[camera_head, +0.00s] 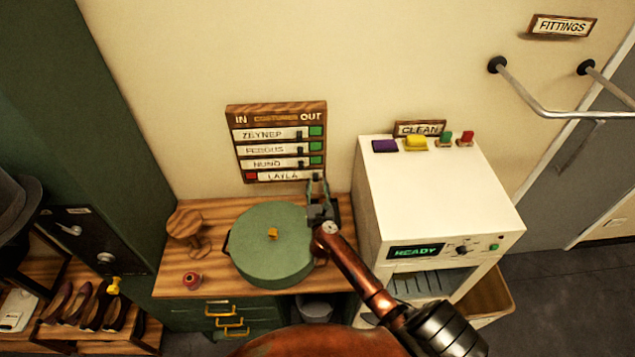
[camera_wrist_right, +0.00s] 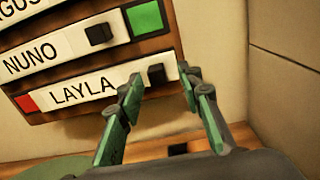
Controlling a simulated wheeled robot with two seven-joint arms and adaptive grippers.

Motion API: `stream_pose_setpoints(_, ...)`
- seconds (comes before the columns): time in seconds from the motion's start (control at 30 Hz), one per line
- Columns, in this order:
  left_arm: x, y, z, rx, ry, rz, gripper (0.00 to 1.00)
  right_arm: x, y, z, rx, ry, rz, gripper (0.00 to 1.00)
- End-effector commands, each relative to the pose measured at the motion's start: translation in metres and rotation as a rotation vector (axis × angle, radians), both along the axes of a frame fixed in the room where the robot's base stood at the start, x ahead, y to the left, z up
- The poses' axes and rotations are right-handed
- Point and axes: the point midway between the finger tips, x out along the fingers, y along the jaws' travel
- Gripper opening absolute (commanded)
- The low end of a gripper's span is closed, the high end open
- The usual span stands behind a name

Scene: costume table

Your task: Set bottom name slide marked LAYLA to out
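The in/out board (camera_head: 278,108) hangs on the wall with several name slides. The bottom slide marked LAYLA (camera_head: 280,177) sits to the right, under the OUT side, with a red patch (camera_head: 252,177) bare at its left end. In the right wrist view the LAYLA slide (camera_wrist_right: 95,90) has a small black knob (camera_wrist_right: 157,74) near its right end. My right gripper (camera_head: 317,186) is just below the board's lower right. Its fingers (camera_wrist_right: 165,86) are apart and empty, with the knob just beyond and between the tips; contact cannot be told. My left gripper is not in view.
The other slides, such as NUNO (camera_head: 268,164), sit left with green patches bare at right. A green lidded pot (camera_head: 272,250) stands on the wooden table below. A white machine (camera_head: 440,190) stands to the right, close to my right arm.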

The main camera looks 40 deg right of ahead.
Motion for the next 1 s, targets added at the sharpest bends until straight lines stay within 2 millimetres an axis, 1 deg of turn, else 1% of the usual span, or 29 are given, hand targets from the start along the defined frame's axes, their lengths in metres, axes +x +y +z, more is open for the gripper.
stream_pose_setpoints(0.03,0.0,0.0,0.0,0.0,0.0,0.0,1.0,-0.01,0.006,-0.001,0.003,0.002,-0.001,0.33)
stream_pose_setpoints(0.2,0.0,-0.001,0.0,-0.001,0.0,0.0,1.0,-0.042,0.024,-0.002,0.003,0.003,-0.003,0.33)
stream_pose_setpoints(0.33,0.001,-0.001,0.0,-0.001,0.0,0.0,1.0,-0.063,0.036,-0.001,0.002,0.002,-0.004,0.33)
stream_pose_setpoints(0.43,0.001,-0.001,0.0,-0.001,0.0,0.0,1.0,-0.074,0.044,-0.002,0.002,0.003,-0.002,0.33)
stream_pose_setpoints(0.6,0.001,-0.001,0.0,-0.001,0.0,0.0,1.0,-0.084,0.05,-0.001,0.0,0.001,-0.003,0.33)
stream_pose_setpoints(1.0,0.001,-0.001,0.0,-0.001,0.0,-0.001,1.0,-0.085,0.05,0.0,0.0,0.001,-0.003,0.33)
